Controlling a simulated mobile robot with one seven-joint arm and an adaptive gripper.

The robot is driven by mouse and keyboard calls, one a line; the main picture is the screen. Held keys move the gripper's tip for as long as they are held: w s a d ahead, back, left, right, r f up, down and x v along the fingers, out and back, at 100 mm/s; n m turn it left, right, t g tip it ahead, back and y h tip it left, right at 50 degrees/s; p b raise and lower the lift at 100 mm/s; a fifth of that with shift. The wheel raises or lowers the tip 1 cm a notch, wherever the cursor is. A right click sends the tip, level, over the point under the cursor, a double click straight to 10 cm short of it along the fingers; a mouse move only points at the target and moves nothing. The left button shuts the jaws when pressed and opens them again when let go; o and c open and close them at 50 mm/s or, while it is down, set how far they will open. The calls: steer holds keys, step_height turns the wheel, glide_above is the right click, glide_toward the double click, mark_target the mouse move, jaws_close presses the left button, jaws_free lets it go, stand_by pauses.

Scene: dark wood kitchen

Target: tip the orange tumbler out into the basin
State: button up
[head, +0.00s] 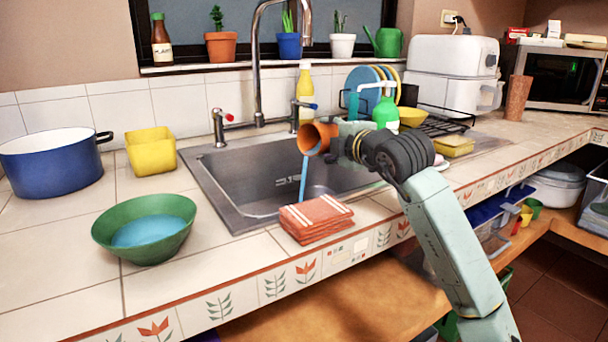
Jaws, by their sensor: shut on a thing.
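The orange tumbler (316,138) is in the head view, tilted on its side over the metal basin (262,172), its mouth facing left. A stream of blue liquid (303,178) falls from its mouth into the basin. My gripper (337,134) is shut on the tumbler and holds it above the basin near its right side. The fingers are partly hidden behind the tumbler and my wrist.
A folded orange cloth (316,220) lies at the basin's front edge. A green bowl (144,226) with blue liquid, a yellow container (151,151) and a blue pot (52,163) stand left. The faucet (256,66) rises behind the basin. A dish rack (440,122) stands right.

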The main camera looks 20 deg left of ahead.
steer(key=shift+s+r+n+b, duration=0.1)
steer(key=shift+n+b, duration=0.2)
steer(key=shift+b, duration=0.2)
